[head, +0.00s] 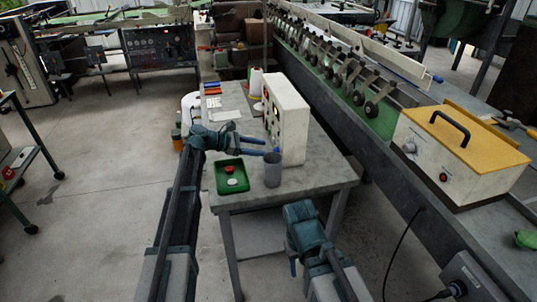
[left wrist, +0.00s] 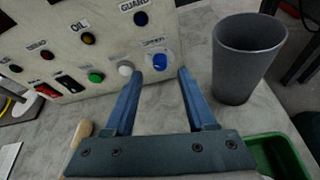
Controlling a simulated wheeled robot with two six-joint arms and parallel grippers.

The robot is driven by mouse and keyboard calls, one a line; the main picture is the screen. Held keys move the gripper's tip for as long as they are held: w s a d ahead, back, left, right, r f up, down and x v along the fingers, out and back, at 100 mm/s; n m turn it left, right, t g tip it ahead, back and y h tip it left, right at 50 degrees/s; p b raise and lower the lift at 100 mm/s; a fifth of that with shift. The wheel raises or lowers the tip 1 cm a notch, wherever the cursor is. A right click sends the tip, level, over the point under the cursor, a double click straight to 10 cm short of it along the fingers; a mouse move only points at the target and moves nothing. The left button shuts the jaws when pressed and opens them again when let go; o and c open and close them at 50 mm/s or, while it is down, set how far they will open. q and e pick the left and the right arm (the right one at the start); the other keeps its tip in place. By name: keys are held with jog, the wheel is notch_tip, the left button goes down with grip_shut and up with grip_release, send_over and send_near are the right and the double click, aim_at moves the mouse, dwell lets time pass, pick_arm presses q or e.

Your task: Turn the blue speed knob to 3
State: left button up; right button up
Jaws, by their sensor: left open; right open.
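The blue knob (left wrist: 160,62) is on the lower right of the cream control panel (left wrist: 60,45) in the left wrist view, under a small label too blurred to read surely. Its pointer setting is too small to tell. My left gripper (left wrist: 159,74) is open, its fingertips to either side of the knob in the picture, with no clear contact. In the head view my left gripper (head: 266,147) reaches over the table toward the control box (head: 289,103), whose panel is seen at a slant. My right gripper (head: 293,266) is low in front of the table, empty.
A grey cup (head: 272,170) stands close to the left gripper's fingers; it also shows in the left wrist view (left wrist: 246,62). A white knob (left wrist: 125,68) and green button (left wrist: 96,76) sit left of the blue knob.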

aim_at(274, 150)
pick_arm(q)
jog(key=shift+b+x, duration=0.45)
jog(key=shift+x, duration=1.4)
grip_shut()
